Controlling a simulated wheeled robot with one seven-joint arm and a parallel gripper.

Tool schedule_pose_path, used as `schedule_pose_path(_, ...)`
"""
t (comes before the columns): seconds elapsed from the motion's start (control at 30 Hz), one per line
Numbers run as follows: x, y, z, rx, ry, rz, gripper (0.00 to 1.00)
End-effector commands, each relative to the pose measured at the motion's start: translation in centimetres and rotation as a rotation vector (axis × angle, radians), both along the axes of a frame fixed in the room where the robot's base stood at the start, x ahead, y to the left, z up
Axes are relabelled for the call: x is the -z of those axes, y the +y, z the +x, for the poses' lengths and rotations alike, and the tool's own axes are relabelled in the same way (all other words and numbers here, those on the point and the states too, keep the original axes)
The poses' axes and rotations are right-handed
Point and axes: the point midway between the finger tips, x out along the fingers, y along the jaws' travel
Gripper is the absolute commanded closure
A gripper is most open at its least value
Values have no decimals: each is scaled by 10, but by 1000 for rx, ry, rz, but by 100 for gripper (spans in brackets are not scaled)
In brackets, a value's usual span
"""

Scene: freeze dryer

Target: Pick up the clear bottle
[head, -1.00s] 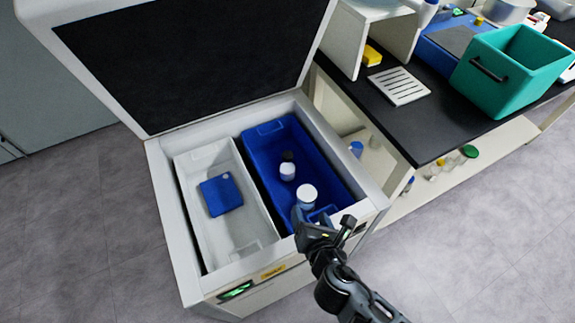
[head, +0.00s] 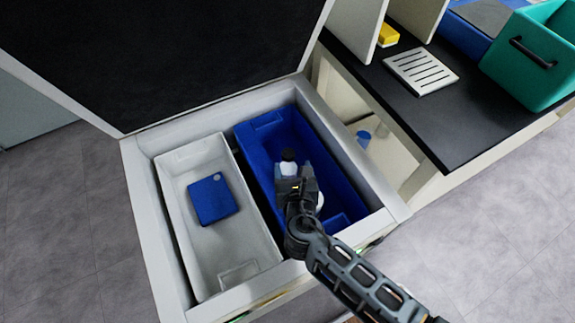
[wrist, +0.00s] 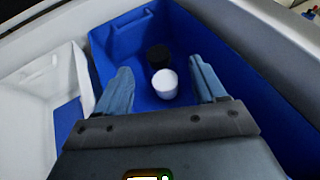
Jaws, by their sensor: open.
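A white-capped bottle (head: 289,169) stands in the blue bin inside the freezer-like chest, just beyond my gripper. Its white cap (wrist: 165,83) shows between the fingers in the wrist view. A black-capped bottle (head: 288,154) stands right behind it, and its dark cap (wrist: 158,55) also shows in the wrist view. I cannot tell from the caps which body is clear. My gripper (head: 295,174) is open and empty, fingers (wrist: 160,72) pointing down into the bin.
The blue bin (head: 258,133) has high walls around the bottles. A white bin (head: 172,165) on its left holds a flat blue item (head: 212,199). The chest's lid (head: 150,60) is raised behind. A black counter (head: 440,115) with a green crate (head: 540,55) stands at right.

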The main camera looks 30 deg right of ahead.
Motion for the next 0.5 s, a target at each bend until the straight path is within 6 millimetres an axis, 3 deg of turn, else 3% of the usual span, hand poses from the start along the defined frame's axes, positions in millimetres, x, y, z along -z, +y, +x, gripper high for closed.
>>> schedule_pose_path(0.03, 11, 0, 0, 0, 0, 0, 30)
schedule_pose_path(0.13, 18, 0, 0, 0, 0, 0, 30)
schedule_pose_path(0.5, 31, -10, 27, 2, -1, 0, 30)
